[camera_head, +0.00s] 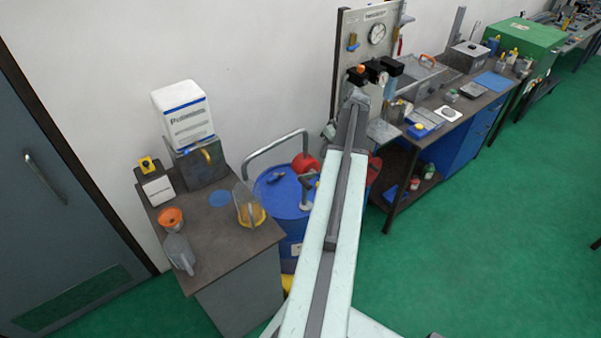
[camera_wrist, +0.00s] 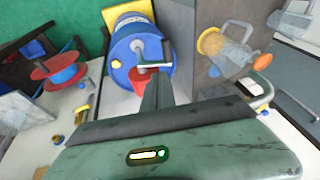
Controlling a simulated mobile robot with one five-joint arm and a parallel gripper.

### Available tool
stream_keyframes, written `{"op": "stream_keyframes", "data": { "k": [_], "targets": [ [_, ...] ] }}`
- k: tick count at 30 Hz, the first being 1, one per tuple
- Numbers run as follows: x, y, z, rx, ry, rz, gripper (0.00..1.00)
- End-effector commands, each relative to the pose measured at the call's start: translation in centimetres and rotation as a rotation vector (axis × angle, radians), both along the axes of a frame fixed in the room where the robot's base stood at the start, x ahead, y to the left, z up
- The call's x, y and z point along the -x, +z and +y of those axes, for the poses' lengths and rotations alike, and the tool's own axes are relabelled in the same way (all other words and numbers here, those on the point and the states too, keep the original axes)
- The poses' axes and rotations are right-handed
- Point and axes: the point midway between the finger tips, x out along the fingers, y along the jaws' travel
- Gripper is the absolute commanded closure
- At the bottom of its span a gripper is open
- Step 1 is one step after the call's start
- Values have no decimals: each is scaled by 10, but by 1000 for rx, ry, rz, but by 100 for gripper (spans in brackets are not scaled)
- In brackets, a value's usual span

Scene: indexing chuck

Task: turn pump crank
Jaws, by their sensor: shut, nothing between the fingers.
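The blue drum (camera_head: 278,200) stands in the middle of the head view, partly behind my arm. It also shows at the top of the wrist view (camera_wrist: 122,62). The pump crank (camera_head: 307,188) is a grey metal piece on the drum's lid. My gripper (camera_wrist: 157,78) is shut and empty in the wrist view. Its fingers point towards the drum and crank and appear apart from the crank. The fingertips are not clear in the head view.
A side table (camera_head: 215,240) with a funnel, jugs and a white box stands left. A workbench (camera_head: 445,115) stands right. Green floor (camera_head: 480,240) is clear.

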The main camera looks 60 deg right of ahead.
Motion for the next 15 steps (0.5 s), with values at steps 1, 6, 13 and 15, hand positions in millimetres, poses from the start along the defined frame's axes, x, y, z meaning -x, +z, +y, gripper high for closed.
{"op": "stream_keyframes", "data": {
  "k": [1, 6, 13, 15],
  "targets": [
    [0, 0, 0, 0, 1, 0, 100],
    [-5, -10, 2, 1, 5, 0, 100],
    [-19, -47, 7, 0, 10, 1, 100],
    [-24, -62, 8, 0, 11, 1, 100]
  ]
}}
